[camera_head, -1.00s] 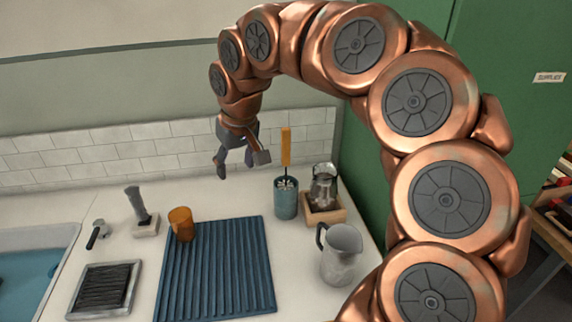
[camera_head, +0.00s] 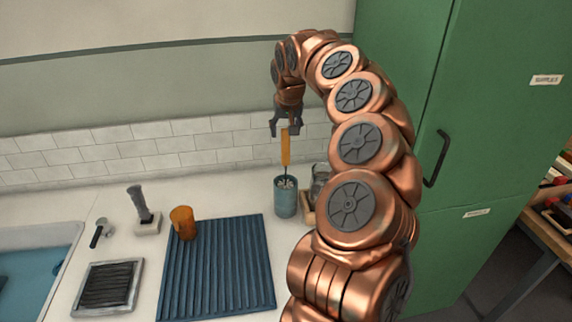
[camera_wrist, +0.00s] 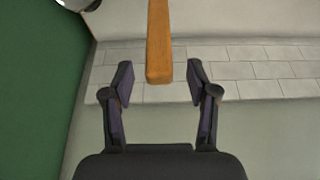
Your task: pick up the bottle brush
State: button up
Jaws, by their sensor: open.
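The bottle brush (camera_head: 285,150) stands upright in a teal cup (camera_head: 286,200), its orange handle up and its lower end hidden in the cup. My gripper (camera_head: 285,131) is open above it, pointing down, with the handle's top end level with the fingertips. In the wrist view, the orange handle (camera_wrist: 159,42) comes in from the top and its end lies between the two open fingers of my gripper (camera_wrist: 160,82), with a gap on each side. I see no contact.
A glass jar (camera_head: 320,187) in a wooden holder stands just right of the cup, partly behind my arm. A blue ribbed mat (camera_head: 225,265) and an amber cup (camera_head: 183,222) lie left. A green cabinet (camera_head: 400,60) stands at right; a tiled wall runs behind.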

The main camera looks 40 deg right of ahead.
aim_at(285, 139)
jog(key=shift+p+x, duration=1.25)
jog(key=shift+x, duration=1.25)
jog(key=shift+s+a+f, duration=0.1)
jog(key=shift+s, duration=0.1)
jog(key=shift+c, duration=0.4)
grip_shut()
